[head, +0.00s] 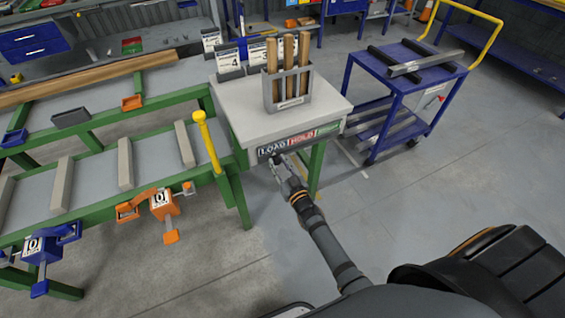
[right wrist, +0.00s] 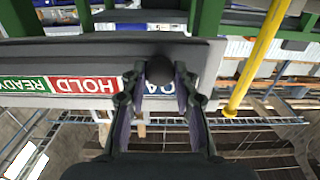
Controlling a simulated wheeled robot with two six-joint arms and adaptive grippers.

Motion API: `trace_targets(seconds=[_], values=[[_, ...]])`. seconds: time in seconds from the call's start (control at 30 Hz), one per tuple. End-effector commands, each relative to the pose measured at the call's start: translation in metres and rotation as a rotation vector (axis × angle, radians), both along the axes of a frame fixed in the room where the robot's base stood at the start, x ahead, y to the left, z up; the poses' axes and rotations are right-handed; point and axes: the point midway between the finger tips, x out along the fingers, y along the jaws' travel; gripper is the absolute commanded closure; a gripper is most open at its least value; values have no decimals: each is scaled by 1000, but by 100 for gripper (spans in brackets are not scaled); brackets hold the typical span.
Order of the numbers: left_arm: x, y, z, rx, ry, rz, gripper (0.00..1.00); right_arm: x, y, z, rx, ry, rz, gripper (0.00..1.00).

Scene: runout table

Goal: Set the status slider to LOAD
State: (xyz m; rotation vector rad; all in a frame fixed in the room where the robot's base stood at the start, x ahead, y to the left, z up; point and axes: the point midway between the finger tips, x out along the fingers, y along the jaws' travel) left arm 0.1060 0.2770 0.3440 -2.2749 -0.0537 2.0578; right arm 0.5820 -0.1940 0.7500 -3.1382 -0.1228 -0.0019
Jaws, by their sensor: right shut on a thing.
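The status strip on the front edge of the grey-topped table has a blue LOAD field (head: 271,148), a red HOLD field (head: 302,138) and a green READY field (head: 328,129). My right gripper (head: 279,158) is at the LOAD field, at the strip's left end. In the right wrist view, where the lettering is upside down, my right gripper (right wrist: 160,82) is shut on the dark slider knob (right wrist: 160,68). The knob stands in front of LOAD, whose letters are partly hidden by the fingers. HOLD (right wrist: 84,86) is clear beside them. My left gripper is not in view.
A grey rack with wooden sticks (head: 290,105) stands on the table (head: 235,98). A yellow-capped post (head: 208,140) rises left of the strip and shows close by in the right wrist view (right wrist: 254,60). A blue cart (head: 405,88) stands at right. Floor in front is open.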

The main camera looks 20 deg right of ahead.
Motion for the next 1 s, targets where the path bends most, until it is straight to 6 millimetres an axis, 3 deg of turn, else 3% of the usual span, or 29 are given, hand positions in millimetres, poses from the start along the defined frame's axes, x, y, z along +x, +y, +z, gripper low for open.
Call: trace_targets(seconds=[0.13, 0.17, 0.33, 0.67, 0.77, 1.0], values=[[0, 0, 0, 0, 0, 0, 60, -1, 1, -2, 3, 3, 0, 100], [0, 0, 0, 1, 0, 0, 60, -1, 1, -2, 4, 3, 0, 70], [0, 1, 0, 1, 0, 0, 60, -1, 1, -2, 3, 3, 0, 49], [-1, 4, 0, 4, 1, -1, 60, -5, 0, -2, 2, 3, 0, 49], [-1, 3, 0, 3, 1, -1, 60, -19, -1, -3, 2, 4, 0, 49], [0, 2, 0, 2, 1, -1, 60, -78, -5, -3, 2, 6, 1, 49]])
